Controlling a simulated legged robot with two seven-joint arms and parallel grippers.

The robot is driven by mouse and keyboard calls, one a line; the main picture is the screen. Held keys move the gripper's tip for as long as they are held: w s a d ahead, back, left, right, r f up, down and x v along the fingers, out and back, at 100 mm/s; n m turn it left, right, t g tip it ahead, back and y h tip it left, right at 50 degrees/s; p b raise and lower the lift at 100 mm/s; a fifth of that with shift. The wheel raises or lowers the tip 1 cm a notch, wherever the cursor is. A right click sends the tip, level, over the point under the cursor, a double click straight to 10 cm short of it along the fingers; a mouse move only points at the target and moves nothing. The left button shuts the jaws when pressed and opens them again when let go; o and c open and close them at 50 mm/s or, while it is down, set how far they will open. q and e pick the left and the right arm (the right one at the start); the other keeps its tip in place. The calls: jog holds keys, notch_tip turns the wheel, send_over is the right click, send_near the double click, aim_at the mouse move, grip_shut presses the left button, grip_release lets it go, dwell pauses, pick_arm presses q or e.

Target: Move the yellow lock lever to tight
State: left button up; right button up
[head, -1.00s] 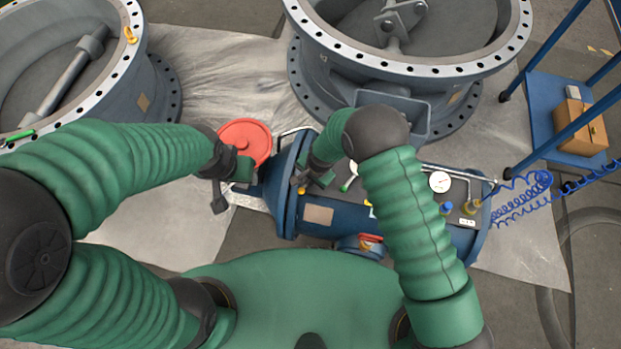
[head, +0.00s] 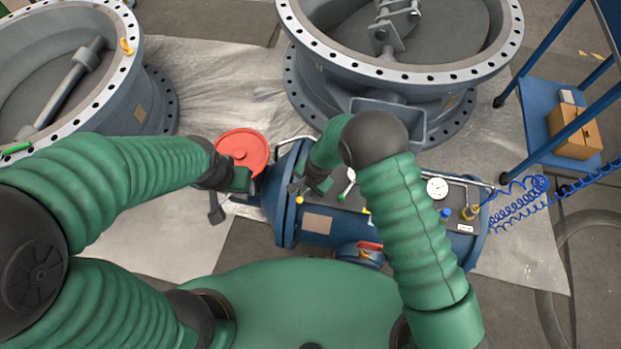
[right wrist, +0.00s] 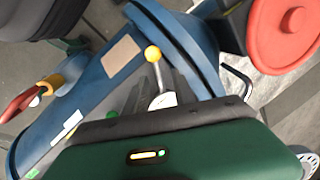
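The yellow-knobbed lock lever (right wrist: 153,55) shows in the right wrist view, a metal lever with a round yellow tip beside the blue cylinder's flange. Its lower end is partly hidden by my gripper body. In the head view its yellow knob (head: 299,200) shows just below my right gripper (head: 298,187), with a small gap in the picture. The right gripper's finger gap is not clear in either view. My left gripper (head: 229,195) is at the left end of the blue cylinder, beside the red round disc (head: 242,151); its fingers are partly hidden.
The blue cylinder (head: 318,223) carries a gauge (head: 437,188) and a green-tipped lever (head: 346,188). Large grey valves (head: 400,75) stand behind it. A blue stand with a cardboard box (head: 575,133) is at the right, with coiled blue hoses (head: 520,205) below it.

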notch_tip(320, 180, up, 15)
jog(key=s+d+p, duration=0.1)
jog(key=d+p, duration=0.1)
jog(key=shift+s+d, duration=0.2)
jog(key=shift+s, duration=0.05)
jog(key=s+d+r+n+p, duration=0.1)
jog(key=s+d+r+n, duration=0.1)
jog(key=d+r, duration=0.3)
jog(key=s+d+r+n+t+h+p, duration=0.1)
jog(key=s+d+r+n, duration=0.1)
jog(key=s+d+r, duration=0.3)
jog(key=s+d+r+n+p, duration=0.1)
jog(key=d+r, duration=0.4)
jog(key=d, duration=0.6)
jog(key=shift+s+d+n+h, duration=0.35)
jog(key=shift+s+n, duration=0.45)
jog(key=shift+s, duration=0.45)
